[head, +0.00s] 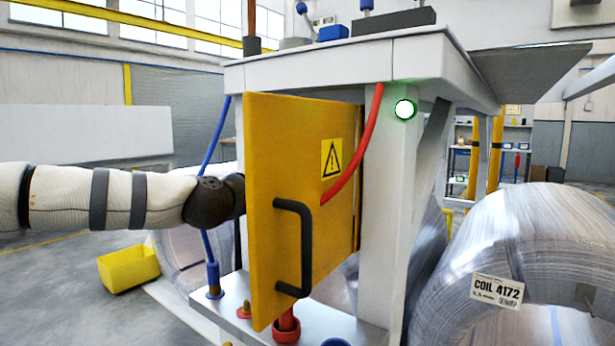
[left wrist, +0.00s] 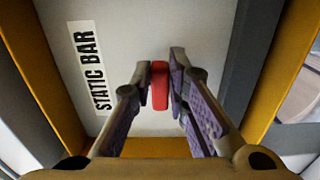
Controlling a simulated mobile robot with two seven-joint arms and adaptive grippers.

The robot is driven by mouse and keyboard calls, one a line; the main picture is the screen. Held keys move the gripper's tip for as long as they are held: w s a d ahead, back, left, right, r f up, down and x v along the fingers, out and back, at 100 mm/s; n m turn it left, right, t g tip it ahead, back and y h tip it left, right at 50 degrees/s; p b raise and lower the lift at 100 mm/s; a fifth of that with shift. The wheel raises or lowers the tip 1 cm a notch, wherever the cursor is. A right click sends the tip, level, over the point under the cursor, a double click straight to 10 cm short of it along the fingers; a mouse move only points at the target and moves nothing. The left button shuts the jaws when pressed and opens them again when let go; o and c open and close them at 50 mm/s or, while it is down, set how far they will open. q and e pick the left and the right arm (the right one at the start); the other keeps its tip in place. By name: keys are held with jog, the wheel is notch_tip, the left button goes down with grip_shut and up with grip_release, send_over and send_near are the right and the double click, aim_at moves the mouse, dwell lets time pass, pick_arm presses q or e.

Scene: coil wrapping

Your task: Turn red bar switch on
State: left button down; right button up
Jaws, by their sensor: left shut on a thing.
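The red bar switch (left wrist: 160,92) stands out from a pale panel (left wrist: 205,30) in the left wrist view, to the right of a "STATIC BAR" label (left wrist: 91,68). It looks upright in that view. My left gripper (left wrist: 161,72) is shut on the switch, with one fingertip on each side of it. In the head view my left arm reaches in from the left behind the open yellow door (head: 285,190). The door hides my left gripper and the switch there. My right gripper is in neither view.
The door has a black handle (head: 306,245) and a warning sign (head: 331,158). A red hose (head: 374,130) hangs in front of it. A green lamp (head: 404,109) glows on the frame. A wrapped coil (head: 545,240) lies at the right. A yellow bin (head: 128,269) stands on the floor.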

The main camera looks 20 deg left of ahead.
pick_arm(q)
jog(key=c, duration=1.6)
grip_release()
jog(key=shift+o, duration=0.2)
jog(key=v, duration=1.2)
